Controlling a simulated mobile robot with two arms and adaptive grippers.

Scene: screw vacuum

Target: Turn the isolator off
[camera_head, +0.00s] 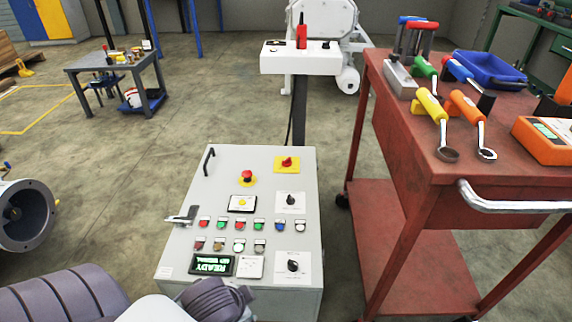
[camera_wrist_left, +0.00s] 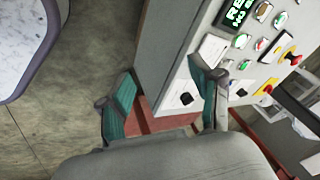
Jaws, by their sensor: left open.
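The isolator is a red rotary switch (camera_head: 287,162) on a yellow plate at the top right of the grey control panel (camera_head: 225,161). It also shows at the right edge of the left wrist view (camera_wrist_left: 266,90); its exact handle angle is too small to tell. My left gripper (camera_wrist_left: 162,97) is open and empty, its two green-padded fingers spread beside the panel's lower edge. One finger is near a black rotary knob (camera_wrist_left: 186,99); I cannot tell whether it touches the panel. The gripper is well away from the isolator. My right gripper is not in view.
A red emergency button (camera_head: 247,176) is left of the isolator. Several coloured buttons and a lit display (camera_head: 211,265) fill the panel below. A black handle (camera_head: 208,161) rises at its upper left.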

